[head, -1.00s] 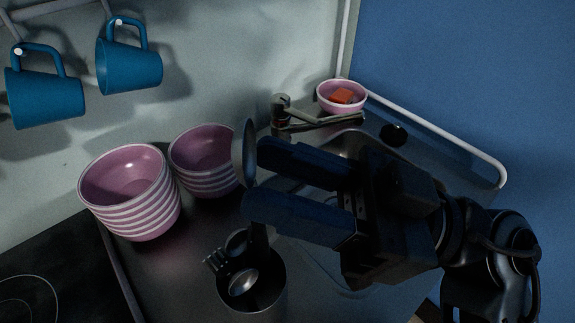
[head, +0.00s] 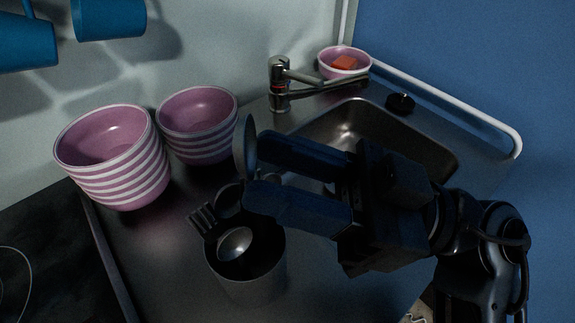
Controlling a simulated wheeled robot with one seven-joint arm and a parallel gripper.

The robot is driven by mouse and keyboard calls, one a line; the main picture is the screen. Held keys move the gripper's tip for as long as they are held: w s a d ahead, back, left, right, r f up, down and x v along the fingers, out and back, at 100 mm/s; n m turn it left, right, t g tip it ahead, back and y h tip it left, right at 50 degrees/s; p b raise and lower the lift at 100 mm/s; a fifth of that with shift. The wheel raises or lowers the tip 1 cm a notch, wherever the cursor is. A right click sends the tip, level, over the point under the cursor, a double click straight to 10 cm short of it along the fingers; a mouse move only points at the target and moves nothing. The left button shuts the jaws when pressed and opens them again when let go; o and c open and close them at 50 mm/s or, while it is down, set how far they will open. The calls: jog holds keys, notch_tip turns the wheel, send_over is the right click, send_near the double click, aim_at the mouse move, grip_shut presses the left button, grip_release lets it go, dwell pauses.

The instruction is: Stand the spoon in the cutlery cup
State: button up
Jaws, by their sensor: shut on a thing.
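The spoon (head: 244,147) is upright between the fingertips of my gripper (head: 252,168), its bowl showing at the top. Its lower part is hidden behind the lower finger, so I cannot tell whether its end is inside the cup. The cutlery cup (head: 248,285) is a dark grey cylinder on the counter, just below and slightly left of the fingertips. Another spoon (head: 235,244) and a fork (head: 202,219) stand in it, leaning on its rim. The gripper comes in from the right, shut on the spoon.
Two stacks of pink striped bowls, one left (head: 112,160) and one in the middle (head: 198,125), stand close behind the cup. A sink (head: 350,122) with a tap (head: 279,85) lies behind the gripper. Blue mugs (head: 108,18) hang upper left. A black hob (head: 35,240) is at left.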

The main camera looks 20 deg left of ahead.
jog(key=shift+f+b, duration=2)
jog(key=shift+f, duration=0.3)
jog(key=o, duration=1.1)
